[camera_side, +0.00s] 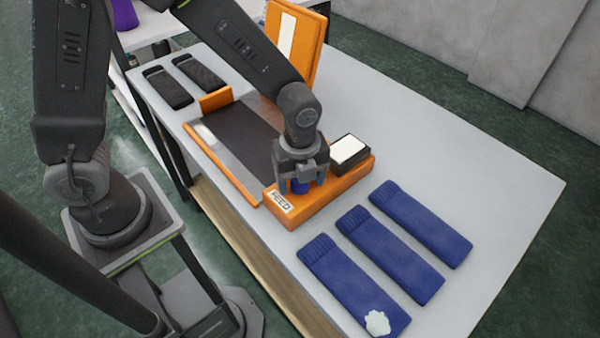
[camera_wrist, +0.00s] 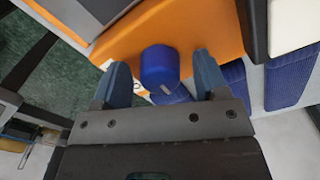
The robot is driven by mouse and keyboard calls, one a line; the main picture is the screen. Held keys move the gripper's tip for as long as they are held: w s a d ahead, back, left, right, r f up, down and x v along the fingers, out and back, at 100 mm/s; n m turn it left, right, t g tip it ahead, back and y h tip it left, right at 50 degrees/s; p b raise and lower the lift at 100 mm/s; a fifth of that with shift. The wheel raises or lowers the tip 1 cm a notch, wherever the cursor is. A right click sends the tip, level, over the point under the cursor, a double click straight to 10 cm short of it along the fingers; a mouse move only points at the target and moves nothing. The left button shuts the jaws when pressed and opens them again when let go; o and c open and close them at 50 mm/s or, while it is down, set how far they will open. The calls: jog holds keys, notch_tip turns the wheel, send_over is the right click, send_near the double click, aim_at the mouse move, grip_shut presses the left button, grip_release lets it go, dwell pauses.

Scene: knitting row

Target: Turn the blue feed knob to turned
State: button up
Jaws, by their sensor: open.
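The blue feed knob (camera_wrist: 159,68) stands on the orange housing (camera_wrist: 185,25) and lies between my two fingers in the wrist view. A small pale mark shows on its lower front part. In the side view the knob (camera_side: 299,187) is partly hidden under my gripper. The housing (camera_side: 335,195) carries a white FEED label (camera_side: 281,202) to the left of the knob. My gripper (camera_wrist: 163,76) is open, with a finger on each side of the knob and a visible gap to each. It also shows in the side view (camera_side: 301,182), pointing down over the housing.
A black box with a white top (camera_side: 349,150) stands close behind the knob on the housing. A dark flat bed with an orange edge (camera_side: 235,140) lies to the left. Several blue knitted pieces (camera_side: 400,250) lie at right; one bears a white patch. The table's far right is clear.

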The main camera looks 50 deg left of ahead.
notch_tip(320, 180, up, 14)
dwell(0.5)
jog(key=shift+f, duration=0.1)
jog(key=s+a+r+n+t, duration=0.2)
jog(key=s+a+n, duration=0.3)
jog(key=n, duration=0.6)
jog(key=s+a+r+n+t, duration=0.3)
jog(key=s+a+r+n, duration=0.1)
jog(key=n, duration=0.7)
jog(key=shift+s+a+r+n+t, duration=0.3)
jog(key=shift+s+a, duration=0.55)
jog(key=shift+s, duration=0.25)
